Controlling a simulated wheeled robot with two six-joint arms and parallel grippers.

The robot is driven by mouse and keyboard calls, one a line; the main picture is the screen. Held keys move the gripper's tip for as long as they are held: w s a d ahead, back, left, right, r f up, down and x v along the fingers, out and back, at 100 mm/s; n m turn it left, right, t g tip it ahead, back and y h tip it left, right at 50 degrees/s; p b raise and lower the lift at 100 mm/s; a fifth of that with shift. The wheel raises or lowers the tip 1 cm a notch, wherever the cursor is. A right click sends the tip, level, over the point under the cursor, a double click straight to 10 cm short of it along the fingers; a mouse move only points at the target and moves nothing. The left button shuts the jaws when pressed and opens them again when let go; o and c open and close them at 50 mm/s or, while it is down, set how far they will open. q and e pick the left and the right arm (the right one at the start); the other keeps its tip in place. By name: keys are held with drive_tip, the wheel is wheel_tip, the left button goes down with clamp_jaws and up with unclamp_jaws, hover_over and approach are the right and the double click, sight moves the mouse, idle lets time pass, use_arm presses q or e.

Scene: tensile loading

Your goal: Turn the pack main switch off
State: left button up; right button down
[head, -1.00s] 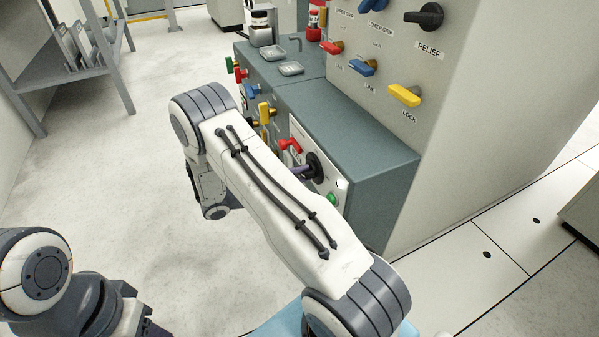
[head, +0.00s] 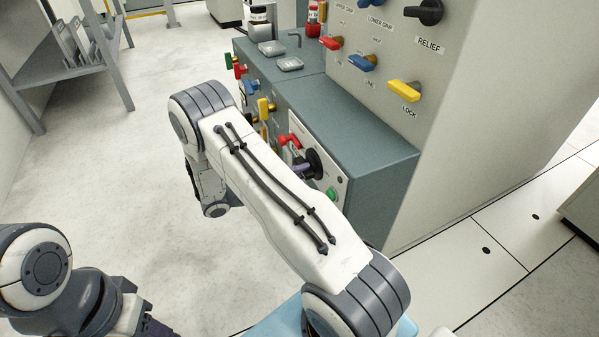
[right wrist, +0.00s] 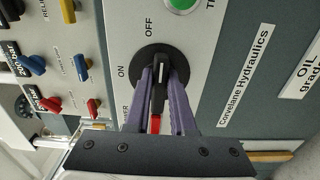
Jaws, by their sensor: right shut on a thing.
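The pack main switch is a black rotary knob (right wrist: 160,72) on a round black base, on a pale panel marked ON, OFF and POWER. My right gripper (right wrist: 165,85) has its purple fingers on both sides of the knob's handle and is shut on it. The handle has a white line and a red part near the palm. It runs roughly up and down in the wrist view, with OFF above and ON to the left. In the head view the switch base (head: 315,164) shows behind my right forearm. Only an edge of my left gripper (head: 160,328) seems to show.
Several coloured valve handles line the cabinet and the upright panel, including the yellow LOCK handle (head: 405,90). The floor at left is clear up to a grey shelf (head: 75,70).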

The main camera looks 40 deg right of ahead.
drive_tip(key=shift+a+f, duration=0.1)
drive_tip(key=c, duration=0.8)
unclamp_jaws()
drive_tip(key=shift+o, duration=0.2)
drive_tip(key=p+v, duration=0.3)
drive_tip(key=v, duration=0.7)
drive_tip(key=shift+a, duration=0.15)
drive_tip(key=shift+w, duration=0.1)
